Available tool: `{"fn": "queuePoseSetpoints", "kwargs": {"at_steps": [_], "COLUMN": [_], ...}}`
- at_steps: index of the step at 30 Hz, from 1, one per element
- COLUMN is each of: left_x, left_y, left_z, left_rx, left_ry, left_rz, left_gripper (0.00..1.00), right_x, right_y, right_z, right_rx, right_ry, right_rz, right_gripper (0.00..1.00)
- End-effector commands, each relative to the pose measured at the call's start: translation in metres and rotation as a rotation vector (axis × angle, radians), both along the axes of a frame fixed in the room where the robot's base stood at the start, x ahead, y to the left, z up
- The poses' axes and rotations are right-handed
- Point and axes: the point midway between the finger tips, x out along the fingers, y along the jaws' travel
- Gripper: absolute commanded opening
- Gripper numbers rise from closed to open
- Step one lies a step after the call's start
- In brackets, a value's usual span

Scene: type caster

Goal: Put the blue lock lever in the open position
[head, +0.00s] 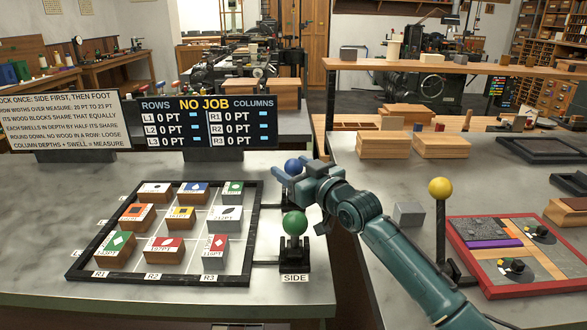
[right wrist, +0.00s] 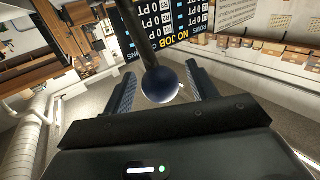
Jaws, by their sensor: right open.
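The blue lock lever shows in the head view as a blue ball knob (head: 293,166) behind the frame's right side; my gripper and the green lever hide most of its stem. My right gripper (head: 303,182) is at the knob, its arm coming in from the lower right. In the right wrist view the knob (right wrist: 162,85) sits between the two open fingers (right wrist: 160,82), with its dark rod running up the picture. A gap shows beside the knob, and I cannot tell whether a finger touches it. My left gripper is not in view.
A green-knobbed lever (head: 295,223) marked SIDE stands just in front of the blue one. A black frame (head: 254,240) with several wood blocks lies left. A yellow-knobbed lever (head: 440,188) and red-rimmed tray (head: 483,292) are right. The NO JOB board (head: 205,122) stands behind.

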Motion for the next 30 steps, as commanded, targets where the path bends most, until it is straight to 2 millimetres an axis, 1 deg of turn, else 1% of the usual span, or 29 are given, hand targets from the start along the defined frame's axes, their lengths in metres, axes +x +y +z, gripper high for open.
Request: {"fn": "queuePoseSetpoints", "kwargs": {"at_steps": [10, 30], "left_x": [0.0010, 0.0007], "left_y": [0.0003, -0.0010], "left_z": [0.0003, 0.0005], "left_rx": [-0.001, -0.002], "left_ry": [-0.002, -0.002], "left_rz": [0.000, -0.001], "left_gripper": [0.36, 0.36], "right_x": [0.0024, 0.0022], "right_y": [0.0018, 0.0014], "right_z": [0.0003, 0.0001], "right_rx": [0.001, 0.000], "right_ry": [-0.001, 0.000], "right_rz": [0.000, 0.000], "right_gripper": [0.57, 0.02]}}
